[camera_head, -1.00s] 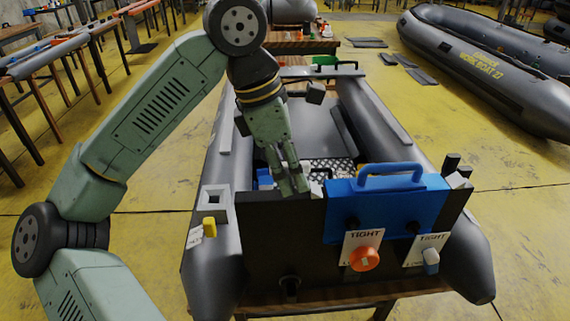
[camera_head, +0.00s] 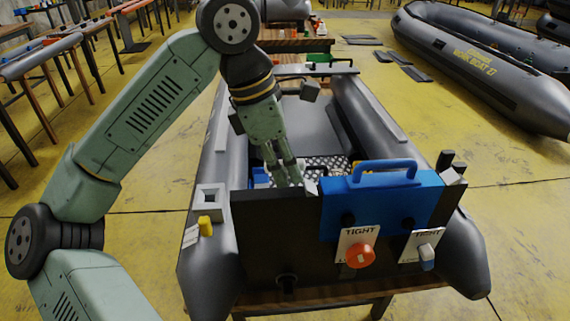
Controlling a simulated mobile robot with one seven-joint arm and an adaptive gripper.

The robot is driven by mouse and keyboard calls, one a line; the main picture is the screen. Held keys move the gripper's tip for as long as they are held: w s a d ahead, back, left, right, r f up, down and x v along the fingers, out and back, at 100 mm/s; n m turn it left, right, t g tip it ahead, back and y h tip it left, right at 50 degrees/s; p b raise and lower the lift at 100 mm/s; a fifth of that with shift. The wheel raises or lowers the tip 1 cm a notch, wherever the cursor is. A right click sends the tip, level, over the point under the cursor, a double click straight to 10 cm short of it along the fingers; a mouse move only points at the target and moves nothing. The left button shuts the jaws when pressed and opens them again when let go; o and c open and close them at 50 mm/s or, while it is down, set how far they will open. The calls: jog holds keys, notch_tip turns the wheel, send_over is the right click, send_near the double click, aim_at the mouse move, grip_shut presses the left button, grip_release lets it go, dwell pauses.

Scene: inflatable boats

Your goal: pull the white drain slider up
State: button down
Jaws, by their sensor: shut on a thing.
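A small white piece (camera_head: 311,187), which seems to be the drain slider, shows at the top edge of the black transom (camera_head: 260,235) of the grey inflatable boat, left of the blue box. My gripper (camera_head: 290,180) points down at that edge, just left of the visible white part. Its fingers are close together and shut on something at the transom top. The fingers cover the held part, so I cannot see how much of the slider is between them.
A blue box with a handle (camera_head: 385,172) sits on the transom, right of my gripper. A white square socket (camera_head: 209,197) and a yellow piece (camera_head: 205,226) are at left.

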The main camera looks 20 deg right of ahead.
jog(key=shift+s+r+p, duration=0.1)
jog(key=shift+r+p, duration=1.55)
jog(key=shift+r, duration=0.75)
jog(key=c, duration=1.4)
grip_release()
jog(key=shift+c, duration=0.2)
notch_tip(320, 180, up, 7)
jog(key=p, duration=0.5)
